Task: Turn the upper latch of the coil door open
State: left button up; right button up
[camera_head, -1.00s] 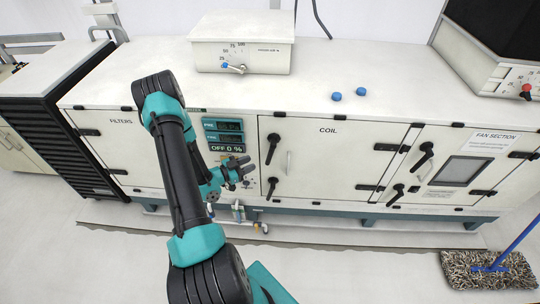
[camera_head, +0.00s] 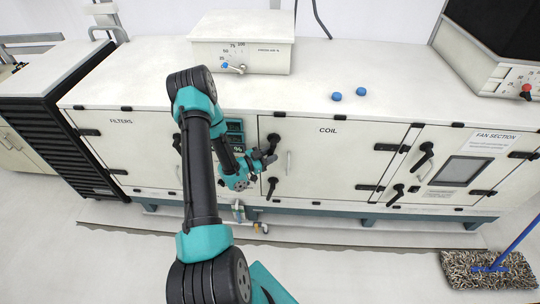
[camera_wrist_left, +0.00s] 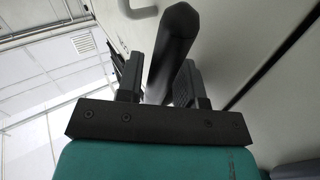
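The coil door (camera_head: 330,165) is a white panel marked COIL, and it is closed. Its black upper latch (camera_head: 273,140) is at the door's left edge, with its lower part hidden behind my left gripper (camera_head: 266,159). In the left wrist view the latch handle (camera_wrist_left: 178,45) is a thick black bar between the two fingers of my left gripper (camera_wrist_left: 162,78). The fingers are apart, one on each side of the bar, and a gap shows beside the left finger. Firm contact cannot be seen. My right gripper is not in view.
A black lower latch (camera_head: 271,187) sits below on the same door edge. A pale door handle (camera_head: 289,163) is just right of the gripper. My left arm hides much of the display panel (camera_head: 235,127).

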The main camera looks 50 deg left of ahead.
pick_arm(q)
jog(key=shift+c, duration=0.4)
grip_shut()
jog(key=shift+w+d+r+n+t+y, duration=0.15)
jog(key=shift+w+d+n+t, duration=0.3)
jog(key=shift+n+t, duration=0.55)
jog(key=shift+w+d+n+t+y, duration=0.1)
jog(key=shift+w+d+n+t, duration=0.25)
jog(key=shift+n+t, duration=0.6)
jog(key=shift+w+d+r+n+t+y, duration=0.15)
jog(key=shift+w+d+n+t, duration=0.3)
jog(key=shift+n+t, duration=0.5)
jog(key=shift+s+f, duration=0.1)
jog(key=shift+o, duration=0.4)
grip_release()
